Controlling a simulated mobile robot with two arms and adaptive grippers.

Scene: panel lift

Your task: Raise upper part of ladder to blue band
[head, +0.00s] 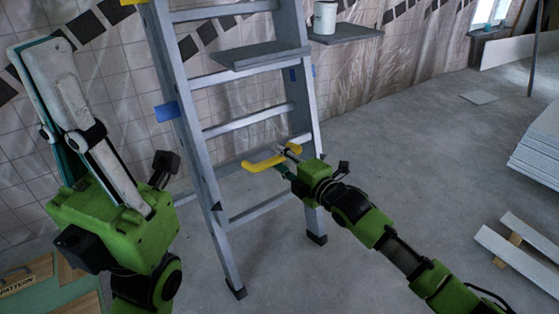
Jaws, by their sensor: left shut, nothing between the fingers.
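The grey metal ladder (184,99) stands in the middle of the head view, its feet on the floor. Blue bands show on its left rail (167,111) and its right side (292,75). A yellow handle-like bar (262,163) sits low between the rails. My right gripper (289,160) is at the right end of this bar, with one finger overlapping it; whether it is closed on it is unclear. My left gripper (48,62) is large and close at the left, pointing up, shut and empty, apart from the ladder.
A dark shelf (345,35) beside the ladder bears a white can (325,17). A tiled wall under plastic sheeting stands behind. Stacked panels (540,150) and white planks (515,262) lie at the right. The concrete floor between is mostly free.

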